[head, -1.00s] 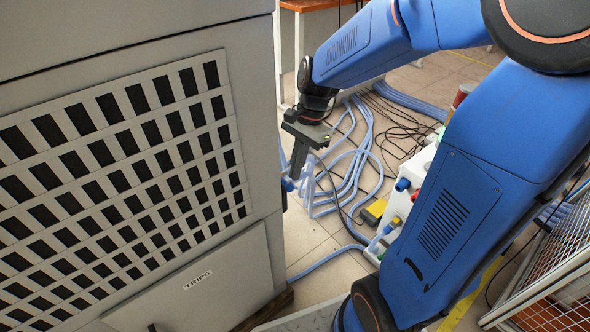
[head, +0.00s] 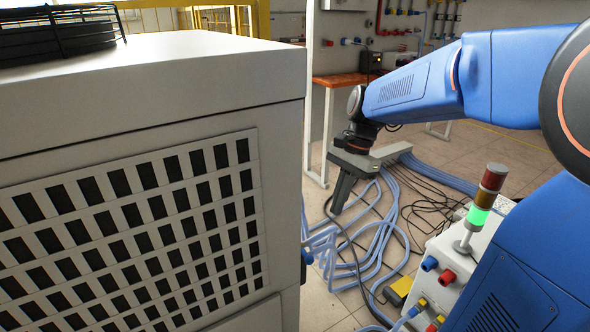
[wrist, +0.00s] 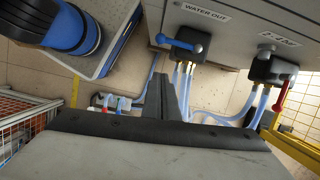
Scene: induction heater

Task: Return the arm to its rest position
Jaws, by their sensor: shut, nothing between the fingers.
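My gripper (head: 341,196) hangs at the end of my blue arm, fingers pointing down, just right of the grey cabinet's edge in the head view. Its fingers are together and hold nothing. In the wrist view the dark fingers of my gripper (wrist: 166,96) lie side by side at the middle. They point toward the cabinet side with a blue-handled valve (wrist: 185,45) under a WATER OUT label and a red-handled valve (wrist: 281,92). The gripper looks apart from both valves.
The grey cabinet (head: 150,120) with a slotted grille fills the left. Blue hoses (head: 385,215) and dark cables lie on the tiled floor. A white unit with a green-lit signal lamp (head: 478,217) stands at right.

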